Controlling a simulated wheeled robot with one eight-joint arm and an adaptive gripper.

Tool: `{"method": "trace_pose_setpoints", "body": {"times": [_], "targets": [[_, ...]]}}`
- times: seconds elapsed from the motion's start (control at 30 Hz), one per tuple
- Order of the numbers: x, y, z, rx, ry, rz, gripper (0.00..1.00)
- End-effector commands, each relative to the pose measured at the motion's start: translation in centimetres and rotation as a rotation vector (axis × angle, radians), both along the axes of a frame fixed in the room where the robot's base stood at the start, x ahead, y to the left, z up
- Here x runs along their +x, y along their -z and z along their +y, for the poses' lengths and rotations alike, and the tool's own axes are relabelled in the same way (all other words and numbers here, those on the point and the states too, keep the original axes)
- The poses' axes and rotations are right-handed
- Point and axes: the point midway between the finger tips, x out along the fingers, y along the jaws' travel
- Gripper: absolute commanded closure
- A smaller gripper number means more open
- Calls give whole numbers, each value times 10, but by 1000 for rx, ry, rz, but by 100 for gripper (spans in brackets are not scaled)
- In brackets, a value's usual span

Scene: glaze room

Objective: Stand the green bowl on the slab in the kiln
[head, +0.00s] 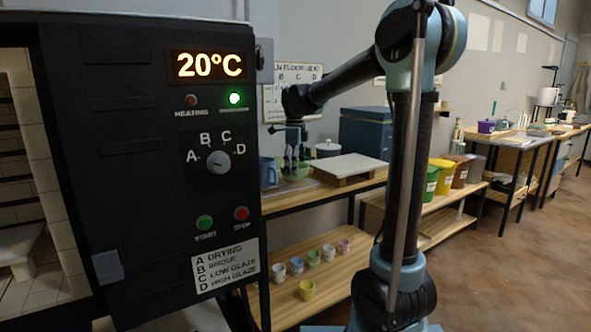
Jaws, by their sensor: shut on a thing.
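The green bowl (297,174) is at the near end of the upper wooden shelf, partly covered by my gripper. My gripper (295,163) points down and is shut on the bowl. I cannot tell whether the bowl still touches the surface under it. The kiln (130,150) fills the left side, its panel reading 20°C with a green light lit. Its pale brick interior shows at the left edge, with a light slab (18,242) low inside. Only part of the slab is in view.
A white lidded pot (328,149) stands behind. Several small cups (314,257) stand on the lower shelf. Coloured bins (441,175) stand farther right. The floor at right is clear.

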Motion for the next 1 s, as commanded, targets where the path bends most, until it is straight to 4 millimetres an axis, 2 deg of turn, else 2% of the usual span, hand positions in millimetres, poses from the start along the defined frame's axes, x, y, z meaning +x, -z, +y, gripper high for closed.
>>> {"method": "trace_pose_setpoints", "body": {"times": [0.17,0.2,0.23,0.73,0.87,1.0], "targets": [[0,1,0,0,0,0,45],[0,1,0,0,0,0,8],[0,1,0,0,0,0,1],[0,-2,0,0,0,0,0],[0,-14,0,0,0,0,0],[0,-38,0,0,0,0,0]]}}
